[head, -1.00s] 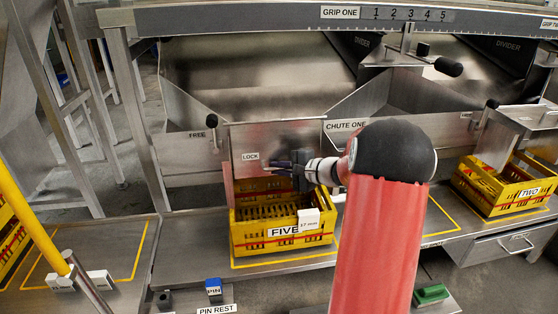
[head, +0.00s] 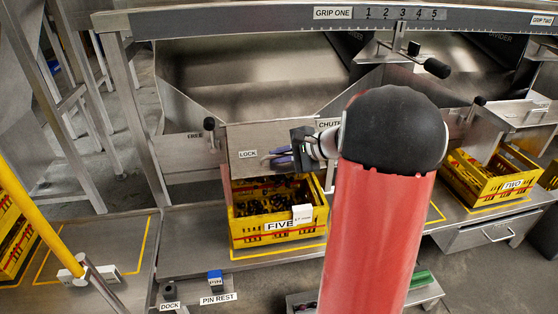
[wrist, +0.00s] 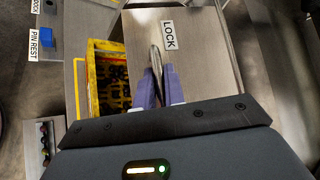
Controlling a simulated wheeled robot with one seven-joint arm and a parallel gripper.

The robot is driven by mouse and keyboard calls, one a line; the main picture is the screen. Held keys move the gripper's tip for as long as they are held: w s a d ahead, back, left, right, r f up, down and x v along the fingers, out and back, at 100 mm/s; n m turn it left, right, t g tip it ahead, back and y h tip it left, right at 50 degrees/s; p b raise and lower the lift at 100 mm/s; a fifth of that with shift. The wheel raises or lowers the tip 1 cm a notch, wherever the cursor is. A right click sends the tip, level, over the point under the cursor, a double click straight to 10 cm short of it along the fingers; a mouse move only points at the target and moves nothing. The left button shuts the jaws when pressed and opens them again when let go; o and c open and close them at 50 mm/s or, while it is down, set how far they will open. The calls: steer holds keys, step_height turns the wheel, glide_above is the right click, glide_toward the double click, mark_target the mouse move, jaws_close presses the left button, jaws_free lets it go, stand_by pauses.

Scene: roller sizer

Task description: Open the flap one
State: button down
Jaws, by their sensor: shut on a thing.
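The flap (head: 290,134) is a grey metal plate marked LOCK at the mouth of chute one, above the yellow crate FIVE (head: 280,238). My gripper (head: 282,157) is at the front of the plate, right of the LOCK label. In the wrist view, my purple fingers (wrist: 160,88) are shut on a metal handle (wrist: 155,58) on the plate, beside the label. Dark pieces (head: 268,200) lie in crate FIVE, below the plate. My arm hides part of the CHUTE ONE label and the area right of the flap.
A knobbed lever marked FREE (head: 209,124) stands left of the flap. The GRIP ONE rail (head: 280,20) runs above. Crate TWO (head: 490,185) stands to the right. A blue pin block (head: 215,280) sits at PIN REST, and a yellow pole (head: 35,215) stands at left.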

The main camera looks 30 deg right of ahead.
steer(key=shift+r, duration=1.3)
steer(key=c, duration=1.5)
jaws_free()
steer(key=shift+f, duration=0.1)
steer(key=v, duration=0.7)
steer(key=shift+s, duration=0.3)
steer(key=shift+d, duration=0.15)
